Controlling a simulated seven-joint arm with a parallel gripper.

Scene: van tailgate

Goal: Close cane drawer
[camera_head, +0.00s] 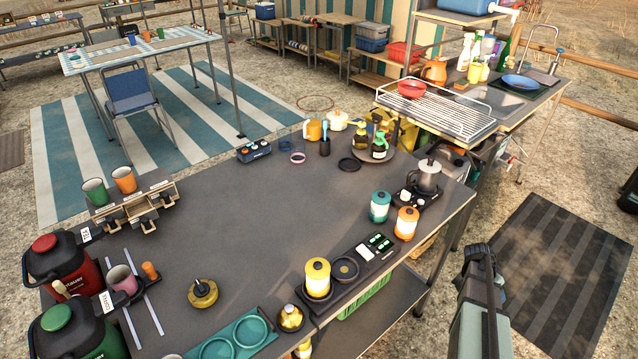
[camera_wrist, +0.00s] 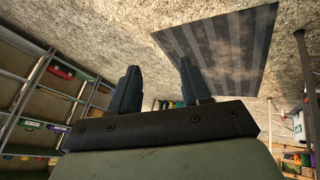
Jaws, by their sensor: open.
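A small light-wood drawer unit (camera_head: 108,212) stands at the left end of the dark table in the head view. It has three small bays with labels on top and dark fronts sticking out toward the table's front. The labels are too small to read, so I cannot tell which is the cane drawer or how far each is out. My gripper (camera_head: 480,256) is at the lower right, beyond the table's right edge, far from the unit. In the wrist view its two dark fingers (camera_wrist: 159,88) stand apart with nothing between them.
A green mug (camera_head: 95,191) and an orange mug (camera_head: 124,180) stand behind the unit. Red (camera_head: 62,265) and green (camera_head: 72,335) dispensers are in front and left. Canisters (camera_head: 380,206) and a moka pot (camera_head: 427,176) stand near the right edge. The table's middle is clear.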

